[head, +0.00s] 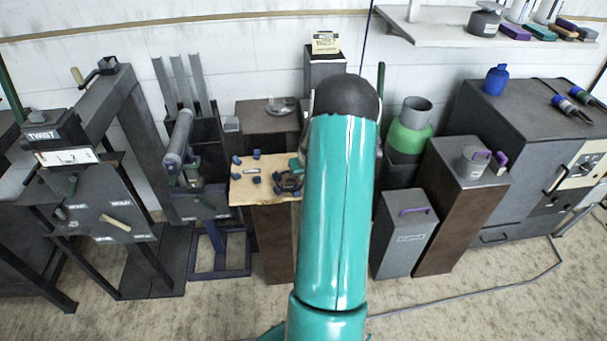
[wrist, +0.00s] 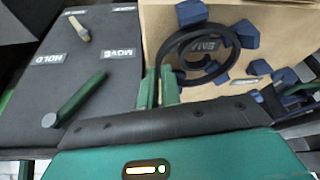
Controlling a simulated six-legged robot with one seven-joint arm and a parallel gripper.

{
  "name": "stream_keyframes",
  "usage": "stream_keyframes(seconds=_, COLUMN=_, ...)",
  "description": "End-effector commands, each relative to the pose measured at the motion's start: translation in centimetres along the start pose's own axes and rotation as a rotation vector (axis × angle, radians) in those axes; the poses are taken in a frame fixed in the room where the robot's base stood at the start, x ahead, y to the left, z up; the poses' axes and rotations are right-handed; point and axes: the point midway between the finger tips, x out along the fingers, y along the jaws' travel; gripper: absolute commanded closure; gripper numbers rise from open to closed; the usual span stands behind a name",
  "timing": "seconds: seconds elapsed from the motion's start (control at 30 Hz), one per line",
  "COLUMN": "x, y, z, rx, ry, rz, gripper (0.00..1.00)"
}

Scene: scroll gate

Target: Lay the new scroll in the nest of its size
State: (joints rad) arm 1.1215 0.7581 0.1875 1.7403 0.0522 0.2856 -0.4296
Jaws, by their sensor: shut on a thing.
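The scroll is a dark, flat spiral ring (wrist: 178,50) with pale lettering at its middle in the wrist view. My gripper (wrist: 159,84) has its two green fingers at the ring's left edge, shut on it. The ring is over the pale wooden board (wrist: 285,15); I cannot tell if it touches. Blue blocks (wrist: 245,33) stand on the board around and partly under the ring. In the head view the board (head: 243,190) has several blue blocks (head: 236,160) at its left, and the dark ring (head: 288,183) is at its right. My arm hides most of my gripper there.
A small label (head: 253,170) lies among the blocks. Left of the board is a dark stand with grey tubes (head: 180,140). Right of my arm are a green cylinder (head: 408,138) and a grey box with a purple handle (head: 405,235). The floor in front is mostly clear.

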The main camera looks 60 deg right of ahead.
Motion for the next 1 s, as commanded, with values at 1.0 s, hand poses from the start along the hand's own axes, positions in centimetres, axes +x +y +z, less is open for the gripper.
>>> stream_keyframes(seconds=1.0, x=-8.1, y=0.1, z=-0.1, rx=0.0, ry=0.004, rz=0.002, gripper=0.69)
